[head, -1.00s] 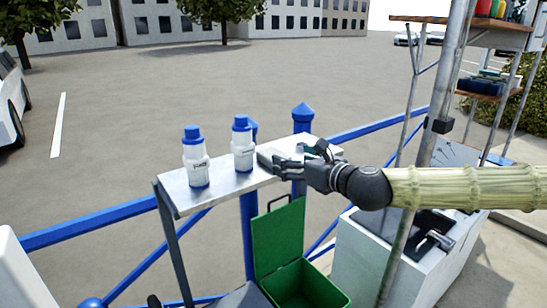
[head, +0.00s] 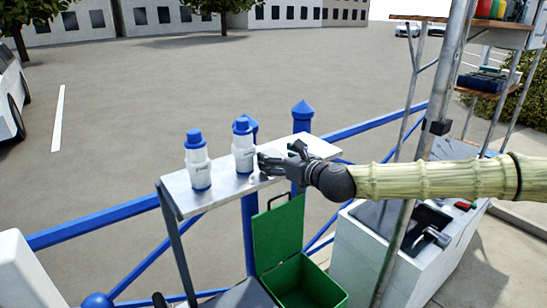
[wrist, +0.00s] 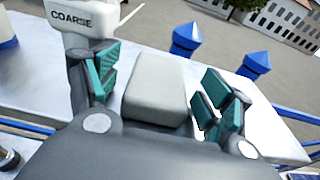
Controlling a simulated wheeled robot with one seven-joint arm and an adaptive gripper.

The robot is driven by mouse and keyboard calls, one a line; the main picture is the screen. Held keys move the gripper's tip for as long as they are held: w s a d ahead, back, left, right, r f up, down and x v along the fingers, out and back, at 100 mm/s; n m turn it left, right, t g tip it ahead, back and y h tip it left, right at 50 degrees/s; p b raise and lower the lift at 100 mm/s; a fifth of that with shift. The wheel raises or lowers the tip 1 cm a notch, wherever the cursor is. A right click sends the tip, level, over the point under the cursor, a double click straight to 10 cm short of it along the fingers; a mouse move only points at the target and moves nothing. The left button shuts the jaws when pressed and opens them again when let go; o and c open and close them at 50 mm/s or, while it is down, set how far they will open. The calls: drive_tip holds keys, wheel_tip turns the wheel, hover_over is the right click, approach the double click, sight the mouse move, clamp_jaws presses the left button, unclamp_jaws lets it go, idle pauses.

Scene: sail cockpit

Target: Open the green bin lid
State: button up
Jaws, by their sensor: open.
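The green bin (head: 306,284) stands low beside the blue railing, and its inside shows from above. Its green lid (head: 278,236) stands raised and nearly upright at the bin's back, with a dark handle (head: 277,202) on its top edge. My gripper (head: 265,163) is well above the lid, over the metal shelf and beside the right-hand white bottle (head: 243,155). In the wrist view my gripper (wrist: 160,90) is open, its teal pads apart. A pale grey block (wrist: 155,88) shows between them; I cannot tell whether it is part of my gripper.
The metal shelf (head: 180,193) also carries a second blue-capped bottle (head: 197,168). The nearer bottle, marked COARSE, shows in the wrist view (wrist: 82,20). A metal pole (head: 420,160) and white cabinet (head: 365,258) stand right of the bin.

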drive_tip(key=c, duration=1.1)
drive_tip(key=shift+r, duration=0.1)
